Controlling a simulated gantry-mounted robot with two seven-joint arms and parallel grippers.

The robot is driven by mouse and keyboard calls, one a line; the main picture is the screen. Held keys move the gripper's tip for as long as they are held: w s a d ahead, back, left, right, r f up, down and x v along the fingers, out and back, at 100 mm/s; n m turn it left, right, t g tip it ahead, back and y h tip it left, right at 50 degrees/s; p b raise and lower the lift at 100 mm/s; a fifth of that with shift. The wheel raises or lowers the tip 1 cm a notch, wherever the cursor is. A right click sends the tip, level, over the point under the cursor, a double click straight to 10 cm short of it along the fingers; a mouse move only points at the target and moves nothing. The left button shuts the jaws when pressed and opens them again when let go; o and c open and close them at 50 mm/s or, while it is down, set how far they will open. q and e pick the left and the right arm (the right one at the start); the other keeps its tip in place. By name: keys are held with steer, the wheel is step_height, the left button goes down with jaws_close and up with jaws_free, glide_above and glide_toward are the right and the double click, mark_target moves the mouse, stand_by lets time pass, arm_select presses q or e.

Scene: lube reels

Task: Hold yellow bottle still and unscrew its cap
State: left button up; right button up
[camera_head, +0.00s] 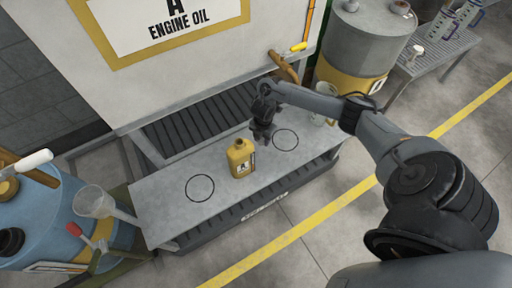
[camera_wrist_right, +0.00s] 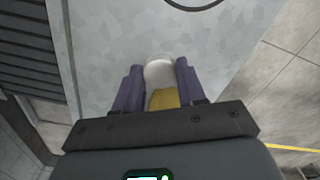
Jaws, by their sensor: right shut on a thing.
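The yellow bottle (camera_head: 241,160) stands upright on the grey bench (camera_head: 165,190), left of one black ring. Whether its cap is on is too small to tell. My right gripper (camera_head: 264,133) is above the bench, up and right of the bottle and apart from it in the head view. In the right wrist view its purple fingers (camera_wrist_right: 158,90) are shut on a small pale and yellow thing (camera_wrist_right: 160,76). I cannot tell if this is the cap. My left gripper is not in view.
Black rings (camera_head: 200,188) mark the bench left and right of the bottle. A clear funnel (camera_head: 94,203) and a blue drum (camera_head: 42,215) are at the left. A grey drum (camera_head: 365,45) stands behind my right arm. The bench left of the bottle is clear.

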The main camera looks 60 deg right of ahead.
mark_target(263, 142)
steer(key=f, duration=0.2)
steer(key=s+f+b, duration=0.1)
steer(key=shift+a, duration=0.25)
steer(key=f+b, duration=0.2)
steer(key=f, duration=0.1)
steer(key=shift+w+d, duration=0.15)
steer(key=shift+w, duration=0.2)
steer(key=shift+f, duration=0.2)
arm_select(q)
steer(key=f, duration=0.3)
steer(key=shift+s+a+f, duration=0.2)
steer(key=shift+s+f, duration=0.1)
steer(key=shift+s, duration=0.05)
arm_select(e)
steer(key=shift+s, duration=0.2)
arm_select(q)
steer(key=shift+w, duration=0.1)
arm_select(e)
steer(key=shift+w, duration=0.1)
steer(key=o, duration=0.7)
steer(key=shift+f, duration=0.15)
steer(key=o, duration=0.5)
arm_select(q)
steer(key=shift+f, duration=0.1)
